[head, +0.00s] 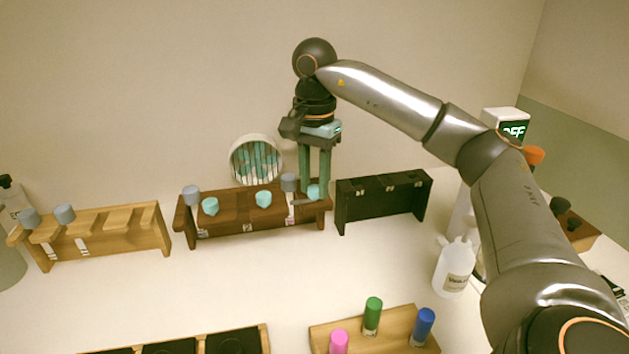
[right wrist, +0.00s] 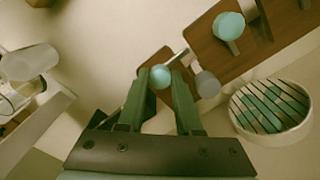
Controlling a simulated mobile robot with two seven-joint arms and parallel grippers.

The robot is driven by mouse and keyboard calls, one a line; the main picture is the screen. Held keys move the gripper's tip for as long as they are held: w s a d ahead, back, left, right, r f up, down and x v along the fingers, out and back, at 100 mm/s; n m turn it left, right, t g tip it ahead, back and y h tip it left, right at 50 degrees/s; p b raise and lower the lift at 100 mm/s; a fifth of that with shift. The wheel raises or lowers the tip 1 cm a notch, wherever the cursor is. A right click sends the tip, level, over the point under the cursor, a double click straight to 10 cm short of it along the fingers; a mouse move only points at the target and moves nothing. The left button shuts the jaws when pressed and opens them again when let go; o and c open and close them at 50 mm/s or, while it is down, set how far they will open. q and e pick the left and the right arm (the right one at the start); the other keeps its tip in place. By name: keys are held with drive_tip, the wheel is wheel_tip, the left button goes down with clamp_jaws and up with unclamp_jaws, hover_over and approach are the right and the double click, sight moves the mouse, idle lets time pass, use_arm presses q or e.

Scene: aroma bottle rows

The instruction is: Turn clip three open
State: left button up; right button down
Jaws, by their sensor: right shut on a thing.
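The dark brown rack (head: 255,226) stands against the back wall with three teal knobs and grey knobs along its top. The third teal knob (head: 314,191), the rightmost, is at the rack's right end, with a short grey bar (head: 303,202) beside it. My right gripper (head: 314,190) points down with its green fingers at this knob. In the right wrist view the teal knob (right wrist: 160,76) sits between the fingertips (right wrist: 164,76), and the grey bar (right wrist: 182,54) shows beside it. The gripper is shut on the knob. My left gripper is not in view.
A light wooden rack (head: 122,236) stands left, a black rack (head: 385,203) right. A round slatted holder (head: 256,160) is behind the brown rack. A white bottle (head: 455,268) and a wooden block with coloured bottles (head: 400,325) are nearer. The table middle is clear.

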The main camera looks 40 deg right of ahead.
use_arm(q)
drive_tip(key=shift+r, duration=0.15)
use_arm(e)
drive_tip(key=shift+r+m+p, duration=0.15)
drive_tip(key=shift+m+p, duration=0.85)
drive_tip(key=shift+m, duration=0.3)
drive_tip(key=shift+m+p, duration=0.55)
drive_tip(key=shift+m, duration=0.35)
drive_tip(key=shift+m+p, duration=0.55)
drive_tip(key=shift+m, duration=0.35)
drive_tip(key=m+p, duration=0.2)
drive_tip(key=m, duration=0.3)
drive_tip(key=shift+p, duration=0.3)
drive_tip(key=m+p, duration=0.1)
drive_tip(key=m, duration=0.2)
drive_tip(key=shift+w+m, duration=0.1)
drive_tip(key=shift+m, duration=0.3)
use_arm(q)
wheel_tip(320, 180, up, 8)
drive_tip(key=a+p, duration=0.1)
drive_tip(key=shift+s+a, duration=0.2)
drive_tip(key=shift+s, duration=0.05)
use_arm(e)
drive_tip(key=shift+m, duration=1.4)
